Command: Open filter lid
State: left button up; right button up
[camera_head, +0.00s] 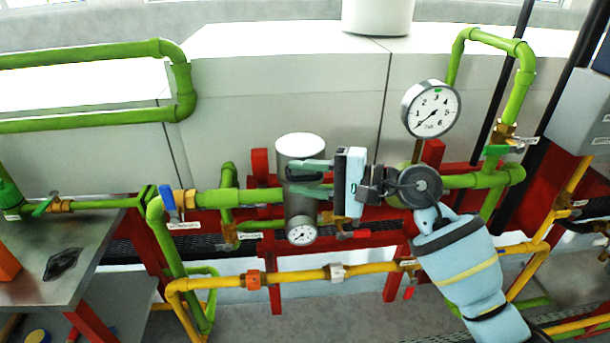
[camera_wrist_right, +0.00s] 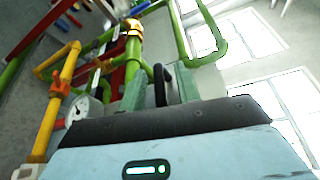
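The filter is an upright grey cylinder (camera_head: 301,212) on the green pipe line in the head view, and its round white lid (camera_head: 300,143) lies on top, apparently closed. My right gripper (camera_head: 308,177) reaches in from the right in front of the cylinder. Its two green fingers are apart, one above the other, just below the lid. In the right wrist view the open fingers (camera_wrist_right: 160,92) show with a dark curved handle (camera_wrist_right: 162,82) between them. I cannot tell whether they touch it. My left gripper is not in view.
A small gauge (camera_head: 302,234) sits low on the filter. A large gauge (camera_head: 431,109) stands at upper right. A blue-handled valve (camera_head: 167,199) is left of the filter. Green pipes and a yellow pipe (camera_head: 300,275) cross the area. A metal table (camera_head: 95,235) stands at left.

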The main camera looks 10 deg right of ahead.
jog(key=shift+a, duration=0.1)
jog(key=shift+f, duration=0.1)
grip_shut()
dwell(0.3)
